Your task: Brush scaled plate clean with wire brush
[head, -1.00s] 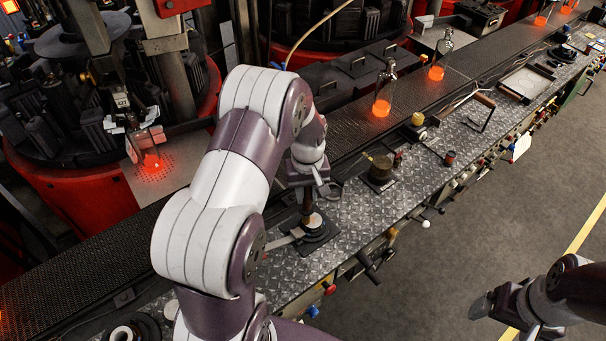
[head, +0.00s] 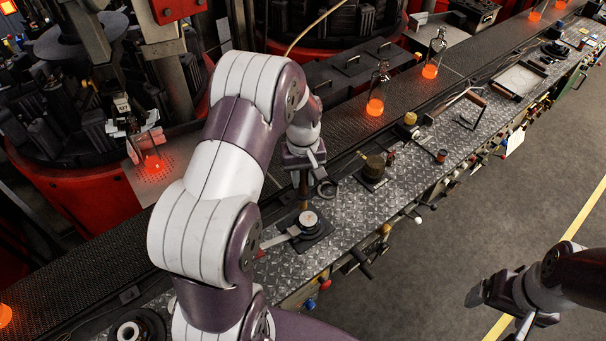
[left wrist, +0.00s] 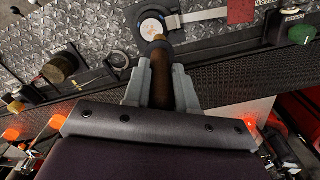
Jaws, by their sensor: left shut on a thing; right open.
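My left gripper (head: 304,172) is shut on a brown-handled tool, which I take for the wire brush (head: 304,188). In the left wrist view the gripper (left wrist: 160,85) grips the brown handle (left wrist: 160,90), pointing at a small round pale disc (left wrist: 150,27). I take this disc for the plate (head: 309,218); it sits in a dark round holder on a black base on the bench. The brush's lower end is at the disc's far edge; I cannot tell whether it touches. Bristles are not discernible. My right gripper (head: 478,298) is open and empty, over the floor.
A flat metal strip with a red end (head: 275,241) extends left from the holder. A dark pot (head: 374,168) stands further right on the tread-plate bench (head: 345,215). Glowing bottles (head: 376,95) stand on the conveyor behind. Grey floor (head: 450,250) lies in front.

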